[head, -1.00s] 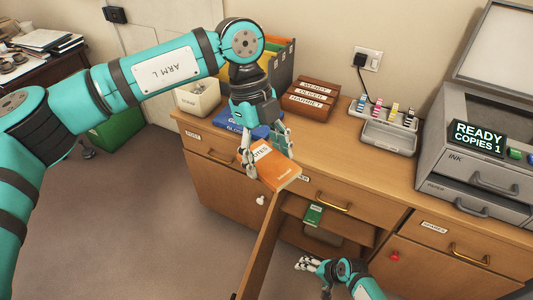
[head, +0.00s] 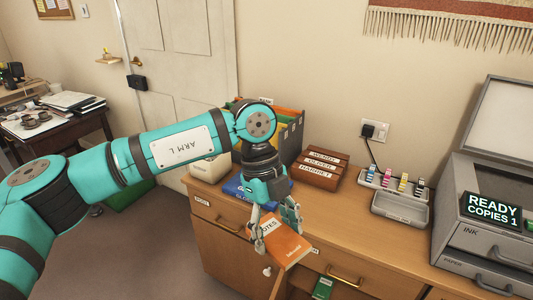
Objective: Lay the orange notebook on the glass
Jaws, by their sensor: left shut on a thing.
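The orange notebook (head: 288,250), with a white label on its cover, is held by my left gripper (head: 275,232). The gripper is shut on it, its fingers at the notebook's upper end. My right gripper is out of view.
On the cabinet top (head: 345,225) stand brown name-labelled boxes (head: 322,172), a grey tray of coloured cartridges (head: 400,210), a blue item (head: 238,188) and a file holder (head: 290,135). Bare top lies between notebook and copier.

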